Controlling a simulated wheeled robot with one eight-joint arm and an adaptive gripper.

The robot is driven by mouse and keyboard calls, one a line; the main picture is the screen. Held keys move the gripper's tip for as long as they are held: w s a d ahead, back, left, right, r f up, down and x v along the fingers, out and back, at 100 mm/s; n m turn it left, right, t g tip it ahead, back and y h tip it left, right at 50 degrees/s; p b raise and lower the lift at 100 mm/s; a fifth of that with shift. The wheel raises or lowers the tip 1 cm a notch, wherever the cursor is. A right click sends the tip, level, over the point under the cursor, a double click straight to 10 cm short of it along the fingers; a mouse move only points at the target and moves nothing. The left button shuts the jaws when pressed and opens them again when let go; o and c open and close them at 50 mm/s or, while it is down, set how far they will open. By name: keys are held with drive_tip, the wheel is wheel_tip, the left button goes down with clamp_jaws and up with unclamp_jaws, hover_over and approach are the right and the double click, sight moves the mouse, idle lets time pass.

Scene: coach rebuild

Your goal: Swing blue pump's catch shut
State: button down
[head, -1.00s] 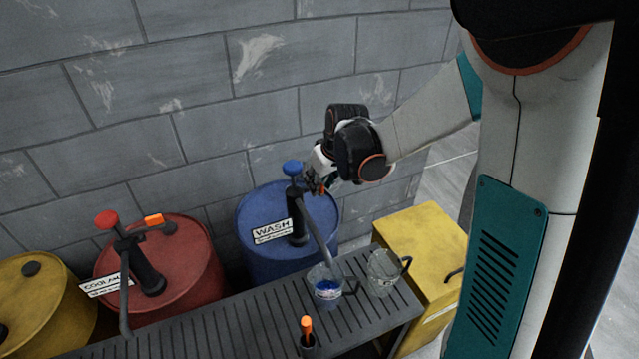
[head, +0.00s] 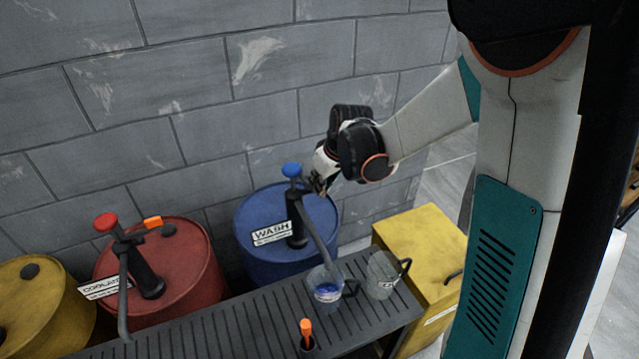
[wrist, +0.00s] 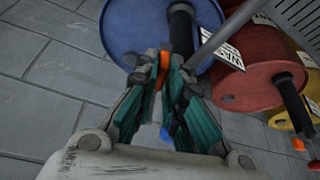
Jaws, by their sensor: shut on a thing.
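The blue pump has a blue knob (head: 292,170) and a black column (head: 297,222) on the blue drum (head: 250,258) labelled WASH. Its grey spout (head: 318,238) slopes down to a jug. My gripper (head: 320,186) is at the pump head, just right of the knob. In the wrist view my gripper (wrist: 164,82) is shut on the orange catch (wrist: 163,68), which shows between the teal fingers. The blue knob (wrist: 167,130) appears below it, partly hidden by a finger. In the head view the catch is hidden by my gripper.
A jug with blue liquid (head: 327,291) stands under the spout, beside an empty clear jug (head: 381,280), on a slatted bench (head: 225,322). The red drum (head: 190,275) has its own pump and orange catch (head: 153,222). A grey block wall stands behind; a yellow cabinet (head: 425,250) is at right.

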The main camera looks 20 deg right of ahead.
drive_tip(key=w+d+n+g+y, duration=0.2)
drive_tip(key=w+d+n+g, duration=0.1)
drive_tip(key=n, duration=1.2)
drive_tip(key=shift+w+d+g+y+p, duration=0.4)
drive_tip(key=shift+w+g, duration=0.4)
drive_tip(key=shift+w, duration=0.65)
drive_tip(key=c, duration=1.7)
unclamp_jaws()
drive_tip(key=v, duration=1.2)
